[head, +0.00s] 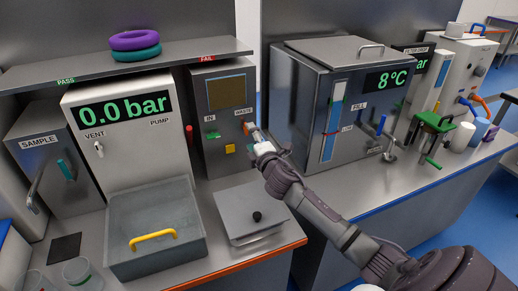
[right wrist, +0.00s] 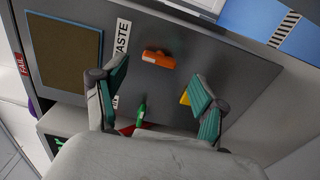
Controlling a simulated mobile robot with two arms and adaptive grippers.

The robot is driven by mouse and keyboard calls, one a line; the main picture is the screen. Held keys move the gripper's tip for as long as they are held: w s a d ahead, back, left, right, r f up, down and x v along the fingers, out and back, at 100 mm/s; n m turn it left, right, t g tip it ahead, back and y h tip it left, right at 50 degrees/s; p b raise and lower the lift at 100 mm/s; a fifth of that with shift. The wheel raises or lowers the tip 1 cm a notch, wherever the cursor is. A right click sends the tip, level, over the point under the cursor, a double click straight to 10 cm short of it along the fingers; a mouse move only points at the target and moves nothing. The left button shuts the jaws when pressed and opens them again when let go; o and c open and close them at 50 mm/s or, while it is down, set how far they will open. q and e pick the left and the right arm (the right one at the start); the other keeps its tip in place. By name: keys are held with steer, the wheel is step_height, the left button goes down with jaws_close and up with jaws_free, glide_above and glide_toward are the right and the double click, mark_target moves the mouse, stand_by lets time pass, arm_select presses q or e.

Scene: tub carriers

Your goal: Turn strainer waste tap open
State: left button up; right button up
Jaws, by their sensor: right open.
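The waste tap (head: 246,127) is an orange handle on the front of the grey strainer cabinet (head: 212,165), by the WASTE label. In the right wrist view the orange tap (right wrist: 158,59) lies roughly crosswise to the tilted label. My right gripper (head: 255,134) is right in front of it and partly hides it in the head view. In the right wrist view the two green-padded fingers of the right gripper (right wrist: 160,88) are spread open, with the tap ahead of the gap and nothing between them. I cannot tell any contact. My left gripper is not in view.
A green IN tap (head: 213,134) and a yellow square (head: 230,148) are close by on the same panel. A grey lidded box (head: 250,212) stands below on the bench.

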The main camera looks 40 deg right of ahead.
steer(key=v, duration=0.8)
steer(key=shift+s, duration=0.35)
steer(key=shift+a, duration=0.1)
